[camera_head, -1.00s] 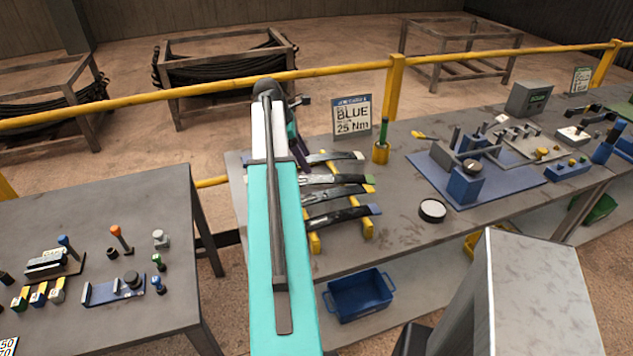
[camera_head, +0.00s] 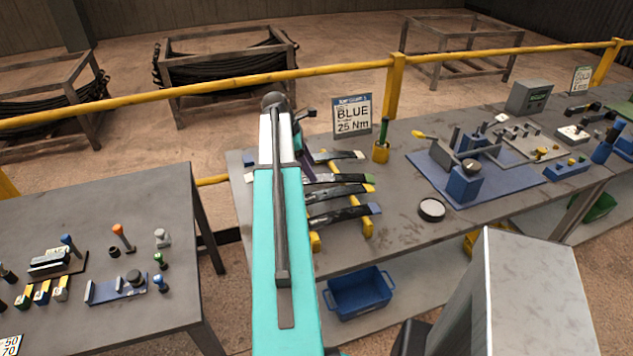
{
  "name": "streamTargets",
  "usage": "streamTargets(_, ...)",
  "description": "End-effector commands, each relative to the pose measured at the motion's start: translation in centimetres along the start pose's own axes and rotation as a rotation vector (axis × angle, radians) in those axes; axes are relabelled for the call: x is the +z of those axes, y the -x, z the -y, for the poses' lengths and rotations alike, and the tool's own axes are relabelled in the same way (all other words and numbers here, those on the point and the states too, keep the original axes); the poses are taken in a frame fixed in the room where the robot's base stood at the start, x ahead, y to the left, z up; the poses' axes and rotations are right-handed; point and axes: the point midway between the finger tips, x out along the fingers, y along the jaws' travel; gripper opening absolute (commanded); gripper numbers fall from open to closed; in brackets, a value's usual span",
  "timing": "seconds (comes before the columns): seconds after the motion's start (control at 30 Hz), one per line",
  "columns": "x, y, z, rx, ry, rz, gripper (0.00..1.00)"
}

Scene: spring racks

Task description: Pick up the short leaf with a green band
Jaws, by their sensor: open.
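Several dark curved leaves lie side by side across a yellow rack (camera_head: 367,228) on the long bench. One leaf (camera_head: 340,179) shows a green band at its right end. Its left part is hidden behind my teal and white arm, so I cannot judge its full length. The leaf in front has no clear band, and the nearest leaf (camera_head: 345,214) has a blue end. The farthest leaf (camera_head: 338,156) has a pale end. My gripper (camera_head: 305,150) is mostly hidden behind my arm, near the left ends of the leaves. Its fingertips are not clear, and I see nothing held.
A "BLUE 25 Nm" sign (camera_head: 352,115) and a yellow pot (camera_head: 381,152) with a green tool stand behind the leaves. A round white-topped disc (camera_head: 432,209) and a blue mat (camera_head: 510,182) lie right. A blue bin (camera_head: 360,293) is below. A yellow rail (camera_head: 200,93) runs behind.

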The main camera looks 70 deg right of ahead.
Motion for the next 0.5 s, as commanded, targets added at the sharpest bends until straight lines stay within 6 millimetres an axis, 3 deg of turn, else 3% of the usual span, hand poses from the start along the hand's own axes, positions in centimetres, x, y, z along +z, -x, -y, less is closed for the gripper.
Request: streamTargets(0.5, -0.1, -4.1, -0.1, -0.001, 0.000, 0.000, 0.59)
